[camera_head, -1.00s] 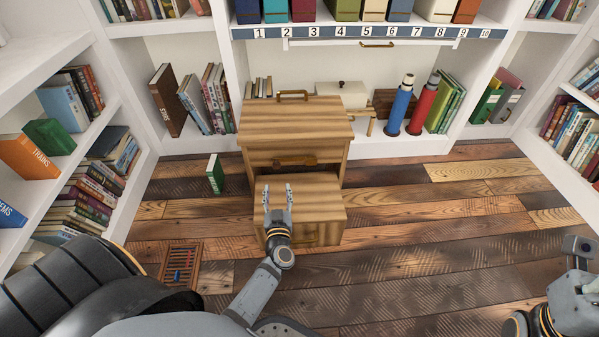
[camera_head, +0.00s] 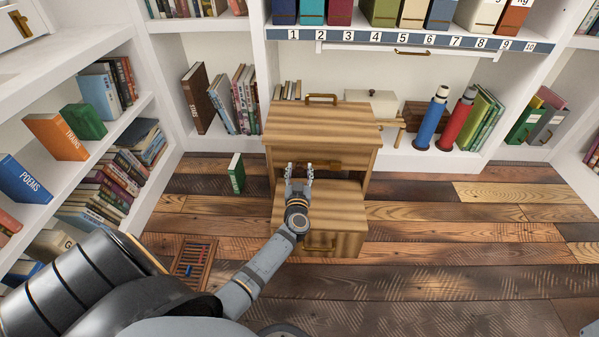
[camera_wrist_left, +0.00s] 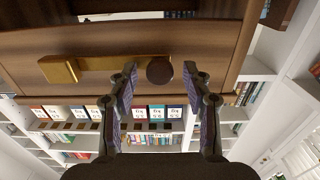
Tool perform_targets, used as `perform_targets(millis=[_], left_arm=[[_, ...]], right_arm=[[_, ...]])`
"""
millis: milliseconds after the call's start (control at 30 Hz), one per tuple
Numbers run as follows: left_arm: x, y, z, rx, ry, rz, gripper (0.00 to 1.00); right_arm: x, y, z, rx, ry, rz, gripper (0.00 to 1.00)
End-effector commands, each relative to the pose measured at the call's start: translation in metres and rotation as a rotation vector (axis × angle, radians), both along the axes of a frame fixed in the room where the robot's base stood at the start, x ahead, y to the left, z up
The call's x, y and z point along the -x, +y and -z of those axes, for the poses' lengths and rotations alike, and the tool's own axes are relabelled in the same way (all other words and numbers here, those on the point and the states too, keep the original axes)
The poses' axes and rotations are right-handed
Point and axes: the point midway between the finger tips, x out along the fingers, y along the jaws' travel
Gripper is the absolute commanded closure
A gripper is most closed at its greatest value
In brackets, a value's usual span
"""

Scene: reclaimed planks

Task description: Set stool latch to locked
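The wooden step stool (camera_head: 318,123) stands on the plank floor with its lower step (camera_head: 335,205) in front. A brass latch (camera_head: 347,163) lies across the front face under the top step; my gripper partly covers it in the head view. In the left wrist view the brass bar (camera_wrist_left: 95,66) runs sideways and ends in a dark round knob (camera_wrist_left: 159,72). My left gripper (camera_head: 299,171) is open and empty above the lower step, facing that front. Its fingertips (camera_wrist_left: 160,82) show on either side of the knob; contact cannot be told. My right gripper is out of view.
A green book (camera_head: 236,173) stands on the floor left of the stool, and an abacus (camera_head: 193,262) lies near my left arm. White shelves surround the floor. Blue (camera_head: 430,120) and red (camera_head: 458,120) cylinders stand at the back. The floor right of the stool is clear.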

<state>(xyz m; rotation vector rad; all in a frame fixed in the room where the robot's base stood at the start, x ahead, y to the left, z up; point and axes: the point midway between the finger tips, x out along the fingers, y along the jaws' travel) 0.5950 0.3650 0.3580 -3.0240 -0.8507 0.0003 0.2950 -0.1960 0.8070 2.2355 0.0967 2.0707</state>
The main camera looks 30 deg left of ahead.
Motion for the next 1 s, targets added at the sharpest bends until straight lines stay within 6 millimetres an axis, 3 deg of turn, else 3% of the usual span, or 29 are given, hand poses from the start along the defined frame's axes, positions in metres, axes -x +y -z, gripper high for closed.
perform_targets(millis=[33,367,1000], left_arm=[[0.0001,-0.0002,0.0,0.0,0.0,0.0,0.56],[0.0002,-0.0004,0.0002,0.0,0.0,0.0,1.0],[0.0004,-0.0008,0.0084,0.088,-0.051,0.001,1.0]], right_arm=[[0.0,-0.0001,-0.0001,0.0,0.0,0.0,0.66],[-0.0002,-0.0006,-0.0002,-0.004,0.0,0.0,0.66],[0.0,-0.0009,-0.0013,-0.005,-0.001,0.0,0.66]])
